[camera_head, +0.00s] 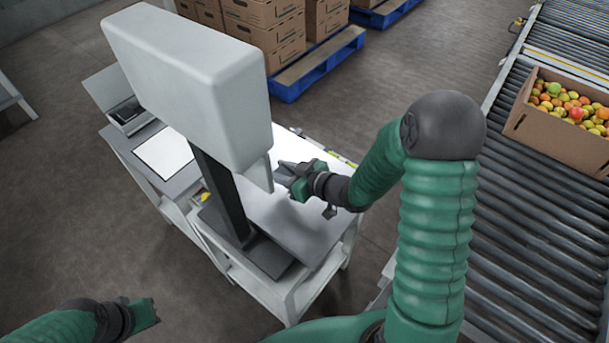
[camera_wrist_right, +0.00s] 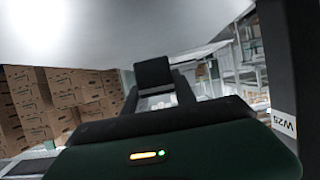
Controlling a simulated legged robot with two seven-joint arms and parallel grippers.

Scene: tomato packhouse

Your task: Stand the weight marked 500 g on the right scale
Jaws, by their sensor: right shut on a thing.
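My right gripper (camera_head: 283,173) is over the white table (camera_head: 318,225), beside the tall white housing (camera_head: 190,85). It is shut on a dark block (camera_wrist_right: 153,72) that shows at the fingertips in the right wrist view. No mark on the block can be read, so I cannot tell whether it is the 500 g weight. A device with a dark display (camera_head: 127,114) stands at the far left of the benches. I cannot make out the right scale; the housing hides part of the table. My left gripper (camera_head: 150,312) is low at the left, away from the table; its jaws are unclear.
The housing stands on a dark column (camera_head: 222,195) close to my right gripper. A white sheet (camera_head: 163,153) lies on the grey bench. A crate of tomatoes (camera_head: 555,140) sits on the roller conveyor (camera_head: 520,230) at right. Cartons (camera_head: 265,35) stand on a blue pallet (camera_head: 315,68) behind.

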